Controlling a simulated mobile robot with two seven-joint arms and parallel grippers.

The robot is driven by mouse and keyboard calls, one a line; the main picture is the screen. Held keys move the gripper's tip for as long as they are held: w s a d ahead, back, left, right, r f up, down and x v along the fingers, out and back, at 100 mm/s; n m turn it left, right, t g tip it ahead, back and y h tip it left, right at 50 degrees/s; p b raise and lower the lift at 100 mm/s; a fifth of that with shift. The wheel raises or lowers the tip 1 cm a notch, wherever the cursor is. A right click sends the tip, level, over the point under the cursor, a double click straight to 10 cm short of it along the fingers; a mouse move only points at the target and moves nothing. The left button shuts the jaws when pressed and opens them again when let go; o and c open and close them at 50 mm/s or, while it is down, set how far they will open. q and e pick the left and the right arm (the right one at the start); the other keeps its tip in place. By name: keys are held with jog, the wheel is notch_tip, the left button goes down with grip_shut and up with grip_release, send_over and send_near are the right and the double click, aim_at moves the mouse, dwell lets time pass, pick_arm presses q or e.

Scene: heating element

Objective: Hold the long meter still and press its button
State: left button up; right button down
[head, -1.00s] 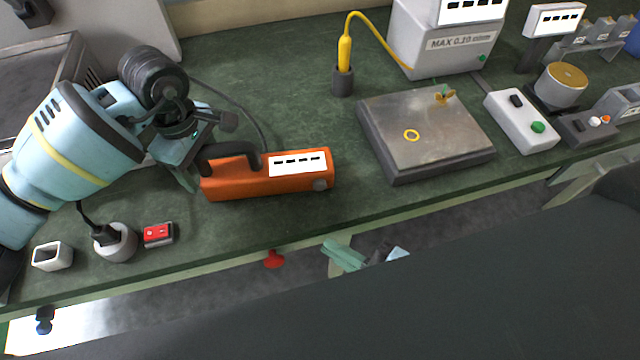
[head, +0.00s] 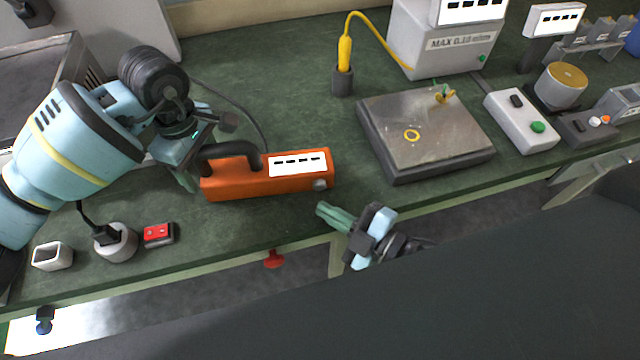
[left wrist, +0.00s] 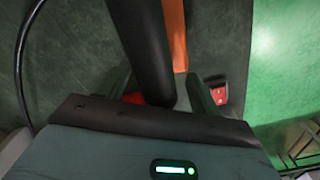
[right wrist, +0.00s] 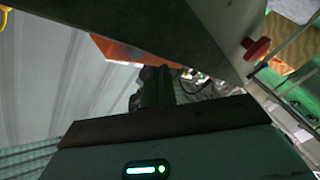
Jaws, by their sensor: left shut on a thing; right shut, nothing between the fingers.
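The long meter (head: 240,186) is an orange bar with a black handle and a white display showing dashes; it lies on the green bench. A round grey button (head: 320,184) sits at its right end. My left gripper (head: 192,172) is shut on the meter's black handle (left wrist: 147,50), at the handle's left end. The orange body (left wrist: 177,35) also shows in the left wrist view. My right gripper (head: 325,210) is shut and empty, just below and apart from the button end, by the bench's front edge. In the right wrist view the orange meter (right wrist: 115,48) shows beyond the fingers.
A grey hotplate (head: 425,150) with a yellow ring lies to the right. A yellow probe (head: 345,55) stands in a dark holder behind. A red switch box (head: 158,234) and a grey round plug base (head: 118,243) are at the front left. A red knob (head: 274,259) is under the bench edge.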

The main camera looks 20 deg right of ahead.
jog(key=shift+w+d, duration=0.1)
jog(key=shift+w, duration=0.7)
jog(key=shift+w, duration=0.15)
dwell(1.5)
jog(key=shift+w, duration=0.25)
jog(key=shift+w+d, duration=0.1)
jog(key=shift+w, duration=0.25)
dwell(0.8)
jog(key=shift+s, duration=0.8)
jog(key=shift+s, duration=0.1)
jog(key=shift+s+a, duration=0.2)
jog(key=shift+s, duration=1)
jog(key=shift+s+a, duration=0.2)
jog(key=shift+s, duration=1)
